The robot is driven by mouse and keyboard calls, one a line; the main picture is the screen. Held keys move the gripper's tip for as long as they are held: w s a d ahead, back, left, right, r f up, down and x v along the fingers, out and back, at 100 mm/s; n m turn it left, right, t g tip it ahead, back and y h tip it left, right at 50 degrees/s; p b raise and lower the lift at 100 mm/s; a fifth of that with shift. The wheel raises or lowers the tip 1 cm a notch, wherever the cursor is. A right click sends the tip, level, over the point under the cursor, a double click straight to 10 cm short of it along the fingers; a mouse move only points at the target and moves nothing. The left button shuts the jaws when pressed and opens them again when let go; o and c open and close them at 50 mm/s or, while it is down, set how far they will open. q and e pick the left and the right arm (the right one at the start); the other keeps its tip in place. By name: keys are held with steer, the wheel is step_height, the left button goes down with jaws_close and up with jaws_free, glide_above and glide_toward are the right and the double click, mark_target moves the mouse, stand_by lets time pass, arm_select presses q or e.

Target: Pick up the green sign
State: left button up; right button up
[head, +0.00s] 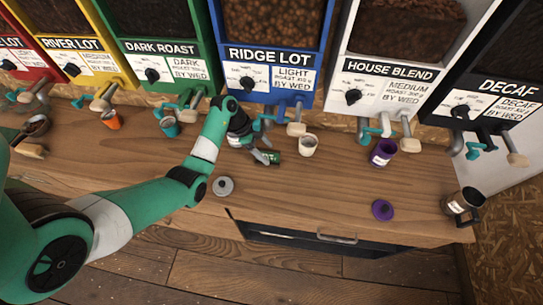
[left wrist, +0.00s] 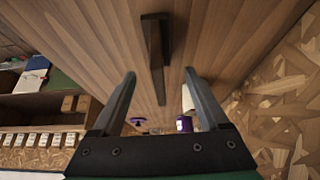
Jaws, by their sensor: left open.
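The green sign (head: 273,158) is a small dark green piece on the wooden counter below the RIDGE LOT dispenser, partly hidden by my left gripper (head: 267,151). My left gripper is open, with its fingers close beside the sign in the head view. In the left wrist view the two fingers of my left gripper (left wrist: 160,95) stand apart. A dark narrow shape (left wrist: 156,55) lies lengthwise between and beyond them; it looks like the sign seen edge-on, though its green does not show. I cannot tell whether a finger touches it. My right gripper is not in view.
A grey lid (head: 223,187) lies near the front edge. Dispensers with spouts line the back.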

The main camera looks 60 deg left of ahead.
mark_target(275, 162)
arm_select(q)
steer(key=b+x, duration=0.1)
steer(key=x, duration=0.3)
steer(key=shift+d+f+b, duration=0.1)
steer(key=shift+f+b, duration=0.25)
steer(key=shift+b, duration=0.05)
jaws_close()
